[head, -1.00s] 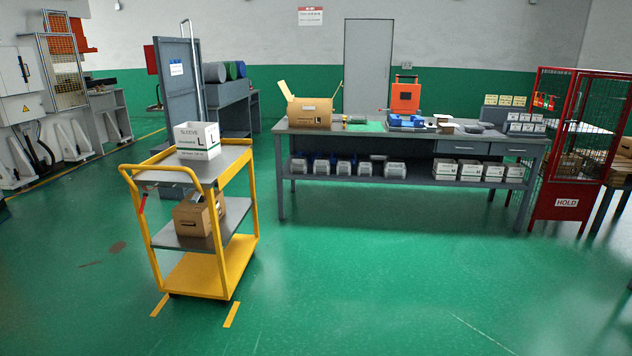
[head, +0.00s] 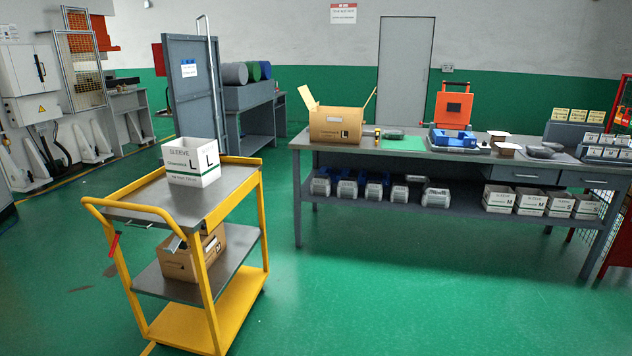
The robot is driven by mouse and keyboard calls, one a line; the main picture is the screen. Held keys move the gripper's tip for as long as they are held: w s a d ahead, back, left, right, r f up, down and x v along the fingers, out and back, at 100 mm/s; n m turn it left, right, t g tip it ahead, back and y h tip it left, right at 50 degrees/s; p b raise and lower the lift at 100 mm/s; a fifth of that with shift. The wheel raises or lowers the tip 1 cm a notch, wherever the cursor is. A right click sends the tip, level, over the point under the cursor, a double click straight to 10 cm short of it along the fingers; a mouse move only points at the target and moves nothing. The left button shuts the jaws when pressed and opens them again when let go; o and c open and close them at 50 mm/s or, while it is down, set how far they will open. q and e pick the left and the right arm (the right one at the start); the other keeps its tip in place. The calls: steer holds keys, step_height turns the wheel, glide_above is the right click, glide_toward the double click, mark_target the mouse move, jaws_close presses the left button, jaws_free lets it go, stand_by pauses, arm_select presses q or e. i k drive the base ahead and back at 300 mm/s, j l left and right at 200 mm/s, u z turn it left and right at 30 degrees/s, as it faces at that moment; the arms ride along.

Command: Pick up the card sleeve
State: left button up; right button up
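A white card sleeve box marked "SLEEVE" and "L" (head: 190,163) stands upright on the top shelf of the yellow cart (head: 262,167), left of centre in the head view. Several smaller white sleeve boxes marked M and S (head: 531,202) stand in a row on the lower shelf of the workbench (head: 345,160). Neither of my grippers shows in the head view.
A brown carton (head: 178,263) sits on the cart's lower shelf. On the bench stand an open brown box marked L (head: 333,122), a green mat (head: 403,142) and an orange device (head: 453,108). Green floor (head: 400,290) is clear in front of the bench.

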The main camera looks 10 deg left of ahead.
mark_target(195, 162)
steer(key=i+u, duration=0.25)
steer(key=i, duration=0.5)
steer(key=i+u, duration=0.3)
steer(key=i, duration=0.45)
